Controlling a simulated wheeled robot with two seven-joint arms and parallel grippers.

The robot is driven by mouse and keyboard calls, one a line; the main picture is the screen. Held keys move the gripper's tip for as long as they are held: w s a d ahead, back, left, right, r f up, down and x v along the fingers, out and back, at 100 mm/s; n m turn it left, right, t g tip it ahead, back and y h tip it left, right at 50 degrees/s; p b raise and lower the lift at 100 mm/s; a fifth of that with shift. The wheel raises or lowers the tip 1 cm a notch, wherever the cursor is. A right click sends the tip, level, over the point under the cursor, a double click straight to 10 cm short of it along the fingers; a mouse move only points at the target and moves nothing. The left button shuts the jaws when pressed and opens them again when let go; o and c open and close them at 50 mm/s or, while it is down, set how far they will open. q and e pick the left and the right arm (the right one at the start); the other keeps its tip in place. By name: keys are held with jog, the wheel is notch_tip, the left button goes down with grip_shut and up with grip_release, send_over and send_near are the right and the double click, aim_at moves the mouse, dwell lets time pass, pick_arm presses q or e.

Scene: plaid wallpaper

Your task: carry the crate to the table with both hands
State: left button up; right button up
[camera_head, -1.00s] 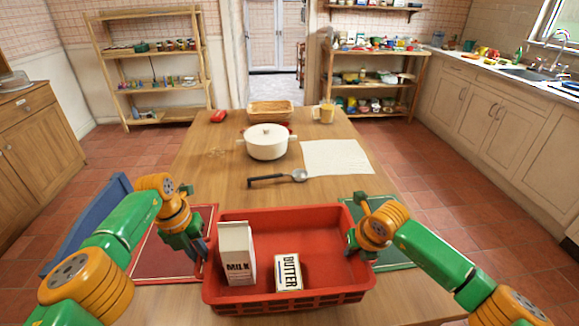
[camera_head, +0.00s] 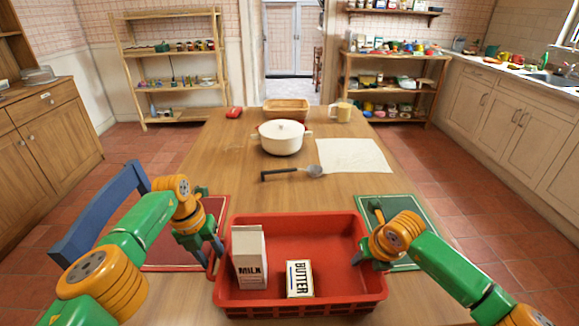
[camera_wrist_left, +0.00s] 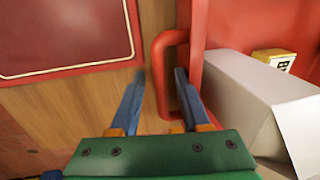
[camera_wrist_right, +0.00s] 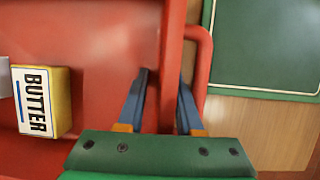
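The red crate (camera_head: 330,222) is at the near end of the wooden table (camera_head: 225,135), level as far as I can see. A milk carton (camera_head: 249,262) stands in its left part and a butter box (camera_head: 299,279) beside it. My left gripper (camera_wrist_left: 160,85) has its fingers around the crate's left handle (camera_wrist_left: 163,55), one finger between handle and wall. My right gripper (camera_wrist_right: 163,85) has its fingers on either side of the crate's right wall, one inside the crate and one between wall and handle (camera_wrist_right: 205,65). I cannot tell whether the crate's bottom touches the table.
A red mat (camera_head: 185,262) and a green mat (camera_head: 400,208) lie on either side of the crate. Beyond are a spoon (camera_head: 314,171), a white pot (camera_head: 280,142), a cloth (camera_head: 355,156), a basket (camera_head: 286,113) and a mug (camera_head: 340,112). A blue chair (camera_head: 100,215) stands at left.

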pick_arm(q)
jog(key=shift+r, duration=0.1)
pick_arm(e)
jog(key=shift+r, duration=0.1)
pick_arm(q)
jog(key=shift+r, duration=0.15)
notch_tip(320, 180, up, 8)
jog(key=a, duration=0.1)
jog(key=shift+a+f, duration=0.2)
jog(key=shift+a, duration=0.05)
pick_arm(e)
jog(key=v, duration=1.2)
